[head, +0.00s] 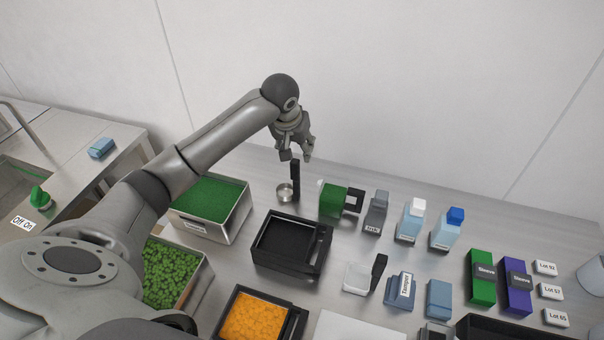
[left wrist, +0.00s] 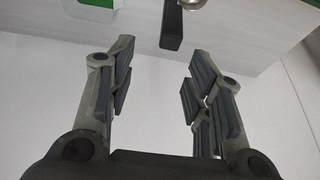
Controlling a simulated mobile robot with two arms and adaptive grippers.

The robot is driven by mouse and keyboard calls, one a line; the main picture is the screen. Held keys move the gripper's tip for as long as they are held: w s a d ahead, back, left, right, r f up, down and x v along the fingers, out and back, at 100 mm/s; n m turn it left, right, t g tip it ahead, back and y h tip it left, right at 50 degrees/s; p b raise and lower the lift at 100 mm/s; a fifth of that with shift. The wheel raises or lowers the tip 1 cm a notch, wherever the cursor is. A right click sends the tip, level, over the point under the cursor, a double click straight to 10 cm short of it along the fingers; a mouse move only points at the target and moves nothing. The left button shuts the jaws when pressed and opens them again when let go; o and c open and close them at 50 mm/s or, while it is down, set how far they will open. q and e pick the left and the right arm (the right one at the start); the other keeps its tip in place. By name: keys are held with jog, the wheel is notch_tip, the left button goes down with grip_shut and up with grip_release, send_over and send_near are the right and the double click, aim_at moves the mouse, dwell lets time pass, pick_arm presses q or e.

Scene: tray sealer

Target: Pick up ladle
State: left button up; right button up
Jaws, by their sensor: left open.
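The ladle has a small round metal bowl (head: 285,192) and a black upright handle (head: 295,178). It stands on the steel table behind the black tray. My left gripper (head: 296,157) is open and empty, just above the top of the handle in the head view. In the left wrist view the black handle (left wrist: 172,26) shows at the top, beyond and between the two open fingers (left wrist: 157,85), with part of the metal bowl at the edge. The fingers do not touch it. My right gripper is not in view.
A green box (head: 333,200) stands close to the right of the ladle. An empty black tray (head: 287,243) lies in front. A metal bin with green contents (head: 240,221) is to the left. Bottles (head: 411,220) and boxes fill the right; a wall is behind.

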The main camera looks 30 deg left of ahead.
aim_at(297, 160)
pick_arm(q)
jog(key=x, duration=0.4)
jog(key=shift+s+f, duration=0.15)
jog(key=shift+s, duration=0.15)
jog(key=shift+w+a+f, duration=0.1)
jog(key=shift+w+f, duration=0.1)
jog(key=shift+f, duration=0.1)
jog(key=shift+w+f+p, duration=0.1)
jog(key=shift+f+p, duration=0.2)
jog(key=f, duration=0.3)
jog(key=shift+w+a+f+p, duration=0.15)
jog(key=shift+a+f+p, duration=0.05)
jog(key=shift+a+p, duration=0.2)
jog(key=shift+x, duration=0.75)
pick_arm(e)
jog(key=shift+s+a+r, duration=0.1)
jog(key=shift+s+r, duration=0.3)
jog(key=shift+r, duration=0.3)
pick_arm(q)
jog(key=c, duration=0.5)
grip_shut()
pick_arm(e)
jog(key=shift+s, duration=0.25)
